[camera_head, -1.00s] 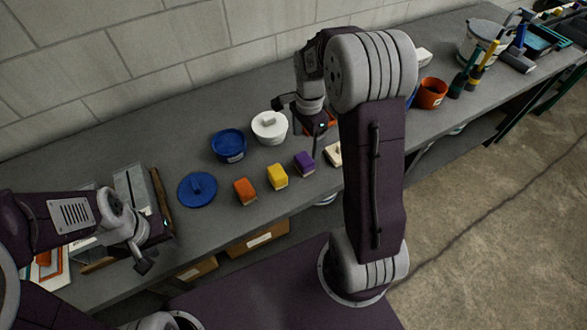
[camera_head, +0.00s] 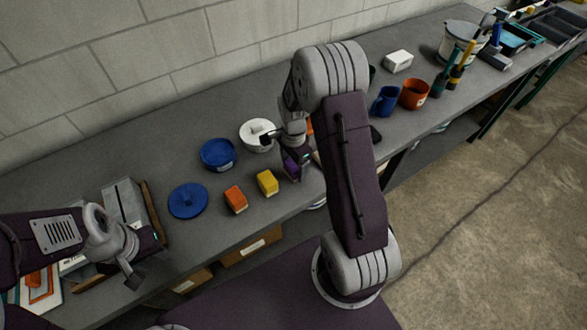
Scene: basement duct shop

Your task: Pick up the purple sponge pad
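The purple sponge pad (camera_head: 291,168) stands on the grey bench at the right end of a short row of pads. My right gripper (camera_head: 294,163) is down at the pad and hides part of it. The fingertips are dark and partly hidden, so I cannot tell whether they are open around the pad or shut on it. My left gripper (camera_head: 143,266) hangs over the bench's front edge at the left, away from the pads. Its finger gap does not show clearly.
A yellow pad (camera_head: 267,183) and an orange pad (camera_head: 235,199) stand left of the purple one. A blue cup (camera_head: 385,101) and an orange cup (camera_head: 414,94) stand to the right.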

